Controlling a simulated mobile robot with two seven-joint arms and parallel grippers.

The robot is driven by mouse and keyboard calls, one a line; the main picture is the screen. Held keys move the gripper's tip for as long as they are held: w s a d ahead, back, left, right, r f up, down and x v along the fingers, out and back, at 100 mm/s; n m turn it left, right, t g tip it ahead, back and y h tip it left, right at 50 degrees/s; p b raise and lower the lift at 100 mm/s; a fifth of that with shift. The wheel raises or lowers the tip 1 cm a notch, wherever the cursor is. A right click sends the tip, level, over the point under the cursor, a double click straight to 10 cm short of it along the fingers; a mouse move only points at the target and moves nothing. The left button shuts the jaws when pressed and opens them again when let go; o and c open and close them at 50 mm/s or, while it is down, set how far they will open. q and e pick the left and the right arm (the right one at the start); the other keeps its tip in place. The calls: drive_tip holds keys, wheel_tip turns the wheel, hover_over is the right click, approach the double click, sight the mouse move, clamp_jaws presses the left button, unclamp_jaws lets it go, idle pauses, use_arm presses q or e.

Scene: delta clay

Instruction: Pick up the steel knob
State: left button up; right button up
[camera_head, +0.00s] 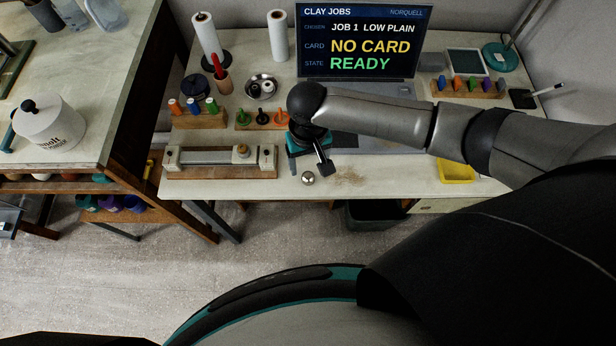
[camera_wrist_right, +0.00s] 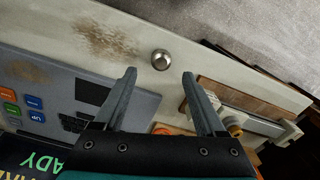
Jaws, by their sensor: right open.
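The steel knob (camera_head: 308,177) is a small round shiny piece on the pale bench top, close to the front edge. In the right wrist view the steel knob (camera_wrist_right: 161,60) lies beyond the fingertips, roughly in line with the gap between them. My right gripper (camera_head: 322,168) is just above and behind the knob in the head view, partly hidden by its own wrist. In the right wrist view my right gripper (camera_wrist_right: 159,74) is open, with nothing between its fingers. My left gripper is not in view.
A wooden board with a metal slide (camera_head: 220,160) lies left of the knob. A brown dust patch (camera_head: 348,178) and a yellow tray (camera_head: 456,171) are to its right. A screen (camera_head: 362,40) reading NO CARD and READY stands behind. Coloured-handled tools stand in a wooden block (camera_head: 198,119).

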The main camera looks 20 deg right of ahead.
sight(308, 175)
wheel_tip(308, 175, down, 5)
drive_tip(key=shift+f+b, duration=0.2)
drive_tip(key=shift+b, duration=0.7)
drive_tip(key=shift+c, duration=0.4)
clamp_jaws()
